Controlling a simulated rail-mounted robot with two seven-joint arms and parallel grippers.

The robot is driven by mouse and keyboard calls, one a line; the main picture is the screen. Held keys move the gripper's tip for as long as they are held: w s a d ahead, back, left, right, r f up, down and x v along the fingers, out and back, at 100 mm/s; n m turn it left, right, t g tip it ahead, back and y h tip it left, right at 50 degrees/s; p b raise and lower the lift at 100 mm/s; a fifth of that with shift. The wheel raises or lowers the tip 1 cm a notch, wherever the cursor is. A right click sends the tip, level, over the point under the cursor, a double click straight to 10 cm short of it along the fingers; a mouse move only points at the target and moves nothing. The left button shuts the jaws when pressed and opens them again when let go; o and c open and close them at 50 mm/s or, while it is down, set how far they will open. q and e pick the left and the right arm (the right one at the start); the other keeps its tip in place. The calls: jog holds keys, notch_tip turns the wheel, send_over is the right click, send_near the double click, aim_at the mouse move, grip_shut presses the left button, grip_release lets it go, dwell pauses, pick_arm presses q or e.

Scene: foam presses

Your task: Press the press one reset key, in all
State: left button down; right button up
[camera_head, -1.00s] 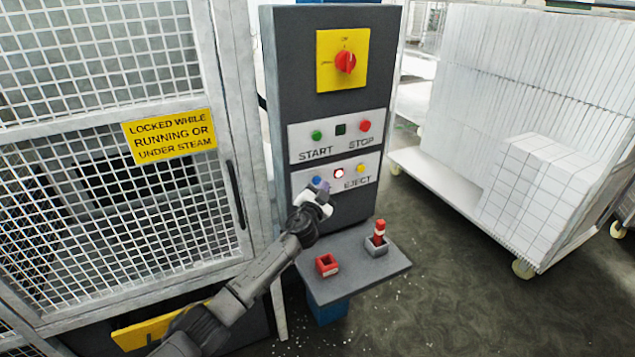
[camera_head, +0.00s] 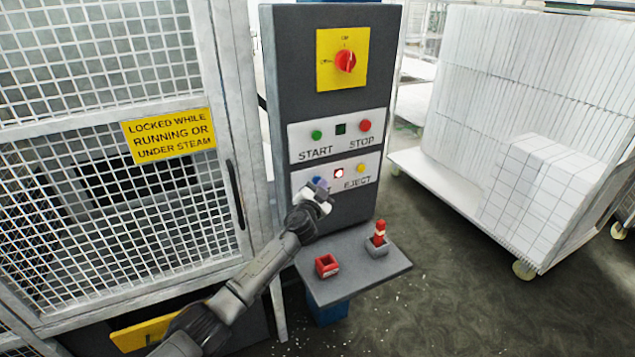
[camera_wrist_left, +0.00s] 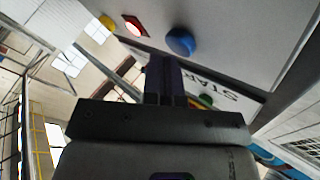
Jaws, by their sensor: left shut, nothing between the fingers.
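The blue button (camera_head: 318,181) sits at the left of the lower white panel (camera_head: 345,186) on the dark control column; its label is hidden behind my gripper. My left gripper (camera_head: 323,192) is shut and empty, just below and in front of the blue button, partly covering it. In the left wrist view the blue button (camera_wrist_left: 180,41) is just beyond the shut fingertips (camera_wrist_left: 162,62). I cannot tell whether they touch it. A lit red-rimmed lamp (camera_head: 339,173) and a yellow button (camera_head: 360,168) above EJECT are to its right. My right gripper is not in view.
Above are the green START button (camera_head: 316,135), the red STOP button (camera_head: 365,125) and a red rotary switch (camera_head: 345,61). A shelf (camera_head: 350,275) below carries a red box (camera_head: 327,265) and a grey holder (camera_head: 377,250). A mesh guard door (camera_head: 120,190) stands left, a white cart right.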

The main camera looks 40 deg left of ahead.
pick_arm(q)
jog(key=shift+w+a+b, duration=0.15)
jog(key=shift+a+b, duration=0.15)
jog(key=shift+a, duration=0.1)
dwell(0.3)
jog(key=shift+d, duration=0.1)
jog(key=shift+s+d+p, duration=0.3)
jog(key=shift+s+d, duration=0.05)
jog(key=shift+d, duration=0.3)
jog(key=d, duration=0.1)
jog(key=s+d+p, duration=0.1)
jog(key=d, duration=0.1)
jog(key=s+d, duration=0.1)
jog(key=shift+d, duration=0.3)
dwell(0.4)
dwell(0.8)
